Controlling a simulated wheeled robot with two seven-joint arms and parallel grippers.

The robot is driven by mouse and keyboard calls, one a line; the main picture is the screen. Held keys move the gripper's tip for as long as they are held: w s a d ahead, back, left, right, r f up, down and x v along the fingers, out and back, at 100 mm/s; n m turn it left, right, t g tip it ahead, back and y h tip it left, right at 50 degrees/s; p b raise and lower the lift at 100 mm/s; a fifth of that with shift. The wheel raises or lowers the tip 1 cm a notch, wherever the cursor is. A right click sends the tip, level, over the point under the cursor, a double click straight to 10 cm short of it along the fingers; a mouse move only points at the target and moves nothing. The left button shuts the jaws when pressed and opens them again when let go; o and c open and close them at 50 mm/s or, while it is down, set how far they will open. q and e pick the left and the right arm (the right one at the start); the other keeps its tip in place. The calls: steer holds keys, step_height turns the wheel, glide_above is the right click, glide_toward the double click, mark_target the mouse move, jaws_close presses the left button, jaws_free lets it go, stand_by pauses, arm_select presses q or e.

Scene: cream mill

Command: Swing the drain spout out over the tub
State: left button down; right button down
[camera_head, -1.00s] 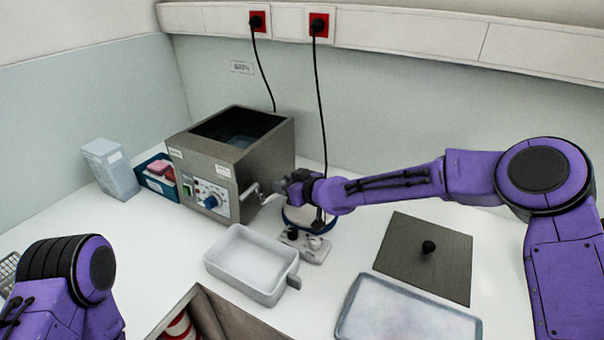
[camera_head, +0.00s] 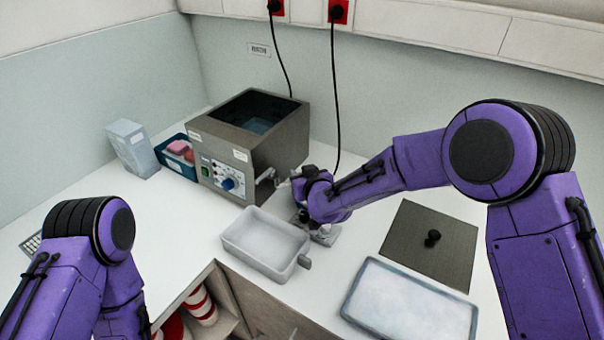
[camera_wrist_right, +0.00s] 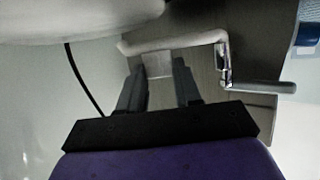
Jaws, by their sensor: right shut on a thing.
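The grey metal bath (camera_head: 255,150) stands at the back with an open top and a dial panel on its front. The drain spout (camera_head: 264,177) is a thin metal pipe low on its right side. In the right wrist view the spout (camera_wrist_right: 185,40) is a pale bent pipe with a lever valve (camera_wrist_right: 225,65). The white tub (camera_head: 265,243) stands on the counter in front of the bath. My left gripper is out of view; only its arm shows.
A white appliance base (camera_head: 325,236) stands right of the tub, partly hidden by my right wrist. A flat lid with a black knob (camera_head: 432,240) and a shallow tray (camera_head: 410,305) lie to the right. A pale box (camera_head: 132,148) and a blue bin (camera_head: 177,158) stand left.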

steer(key=shift+s+f, duration=0.2)
steer(key=shift+f, duration=0.15)
steer(key=c, duration=1)
jaws_free()
steer(key=shift+o, duration=1.2)
steer(key=shift+w, duration=0.2)
steer(key=b+v, duration=0.2)
steer(key=v, duration=0.8)
steer(key=shift+r, duration=0.2)
